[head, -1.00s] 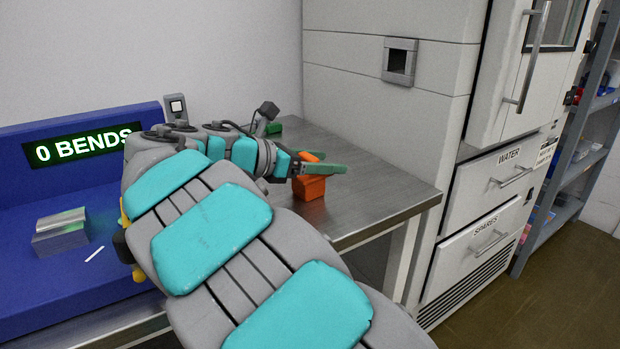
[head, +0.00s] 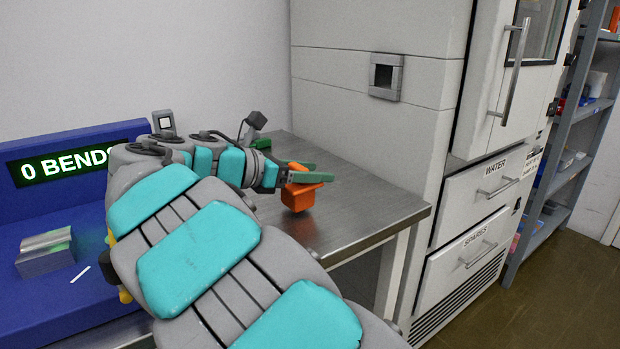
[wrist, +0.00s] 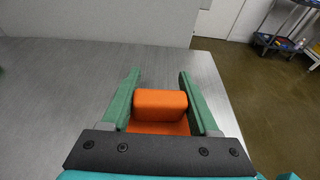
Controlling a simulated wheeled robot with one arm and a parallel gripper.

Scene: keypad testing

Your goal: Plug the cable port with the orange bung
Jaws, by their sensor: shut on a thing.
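The orange bung (head: 299,194) is a block held between the green fingers of my gripper (head: 321,172), over the metal bench. In the wrist view the bung (wrist: 160,103) sits between both fingers of my gripper (wrist: 160,74), behind the fingertips. The bung looks just clear of the bench top, with a dark reflection below it. The cable port (head: 385,76) is a square grey-framed opening in the side of the pale cabinet, above and to the right of my gripper. Its opening is dark and nothing is in it.
The metal bench (head: 375,200) is clear to the right of the bung. The cabinet (head: 375,130) stands against its far right side, with drawers marked WATER and SPARES. A blue machine (head: 70,225) with a "0 BENDS" display is at left. Shelving (head: 575,130) stands far right.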

